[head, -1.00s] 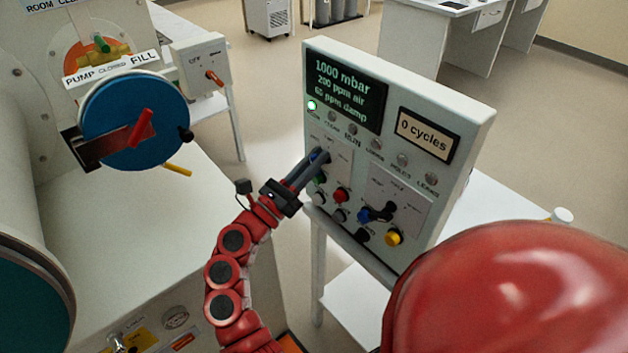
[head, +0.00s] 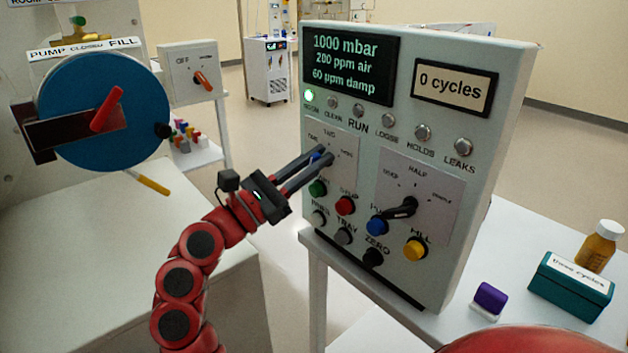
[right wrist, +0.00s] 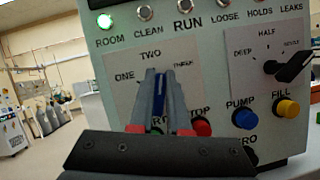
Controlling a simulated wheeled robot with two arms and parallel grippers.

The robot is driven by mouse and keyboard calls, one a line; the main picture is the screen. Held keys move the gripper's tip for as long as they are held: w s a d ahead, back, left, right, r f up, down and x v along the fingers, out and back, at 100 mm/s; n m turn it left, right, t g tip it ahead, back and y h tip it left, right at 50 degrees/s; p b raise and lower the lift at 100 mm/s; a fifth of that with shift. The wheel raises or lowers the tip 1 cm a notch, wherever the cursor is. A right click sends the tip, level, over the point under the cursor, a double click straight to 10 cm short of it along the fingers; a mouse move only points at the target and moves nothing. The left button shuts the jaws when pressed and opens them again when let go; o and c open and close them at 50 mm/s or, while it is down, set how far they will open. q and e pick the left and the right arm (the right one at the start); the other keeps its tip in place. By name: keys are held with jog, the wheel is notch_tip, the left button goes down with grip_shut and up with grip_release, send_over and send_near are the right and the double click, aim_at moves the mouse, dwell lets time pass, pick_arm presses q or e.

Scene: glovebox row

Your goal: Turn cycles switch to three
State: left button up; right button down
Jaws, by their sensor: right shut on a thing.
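The cycles switch (head: 316,156) is a blue knob on the upper left plate of the grey control panel (head: 490,120). The plate is marked ONE, TWO and THREE. In the right wrist view the switch (right wrist: 159,88) stands roughly upright, towards TWO, with its sides hidden by the fingers. My right gripper (head: 323,156) is shut on the switch, one finger on each side; it also shows in the right wrist view (right wrist: 158,80). My left gripper is not in view.
A second black knob (head: 402,208), marked HALF above, is right of the switch. Several coloured buttons, such as red STOP (head: 345,205), sit just below. A teal box (head: 570,290) and brown bottle (head: 597,250) stand at the right. A blue wheel (head: 80,85) is at the left.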

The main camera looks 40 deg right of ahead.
jog(key=shift+m, duration=0.3)
jog(key=c, duration=0.9)
grip_release()
jog(key=b+v, duration=0.1)
jog(key=v, duration=1.6)
jog(key=shift+a, duration=0.3)
